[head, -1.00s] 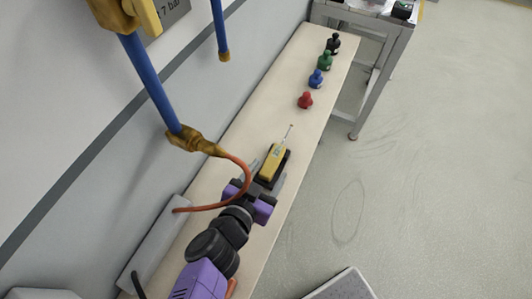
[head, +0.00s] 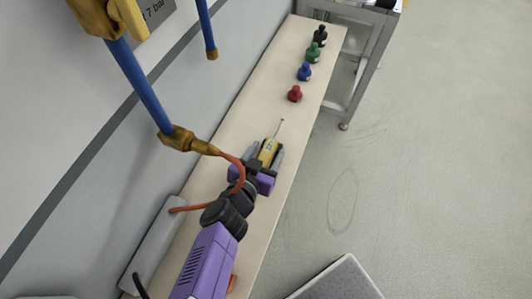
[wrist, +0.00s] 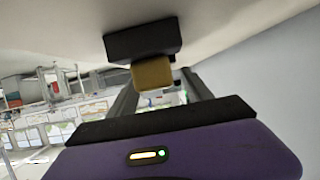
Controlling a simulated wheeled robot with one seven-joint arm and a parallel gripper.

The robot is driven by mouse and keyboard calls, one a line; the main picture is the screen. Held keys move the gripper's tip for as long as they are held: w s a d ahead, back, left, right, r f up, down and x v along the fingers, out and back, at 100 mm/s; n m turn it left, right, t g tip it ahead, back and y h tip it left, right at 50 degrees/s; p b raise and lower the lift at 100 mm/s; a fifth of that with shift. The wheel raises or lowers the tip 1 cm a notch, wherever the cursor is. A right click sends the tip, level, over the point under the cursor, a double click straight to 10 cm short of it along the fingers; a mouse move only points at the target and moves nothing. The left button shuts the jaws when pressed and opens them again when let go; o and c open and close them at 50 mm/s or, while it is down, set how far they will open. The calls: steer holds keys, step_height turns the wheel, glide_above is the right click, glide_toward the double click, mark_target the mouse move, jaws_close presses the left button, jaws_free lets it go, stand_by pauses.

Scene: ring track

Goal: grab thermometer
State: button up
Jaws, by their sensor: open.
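The thermometer (head: 270,147) has a yellow body and a thin metal probe pointing away from me along the bench. In the head view my gripper (head: 266,154) is open, with one grey finger on each side of the yellow body. In the wrist view the yellow end of the thermometer (wrist: 152,75) shows against a black block-like holder (wrist: 142,41). My gripper's two dark fingers (wrist: 160,88) are apart there and not closed on it. Whether either finger touches the body I cannot tell.
The bench (head: 232,138) runs along the wall. Beyond the probe stand red (head: 295,94), blue (head: 304,72), green (head: 313,53) and black (head: 320,36) bottle-like items. An orange hose (head: 238,178) from a brass fitting (head: 187,140) arches beside my wrist. Open floor lies right.

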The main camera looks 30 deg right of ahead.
steer(key=shift+w+d+f, duration=0.2)
steer(key=shift+w+d, duration=0.05)
steer(key=shift+d, duration=0.1)
jaws_close()
steer(key=shift+r, duration=0.15)
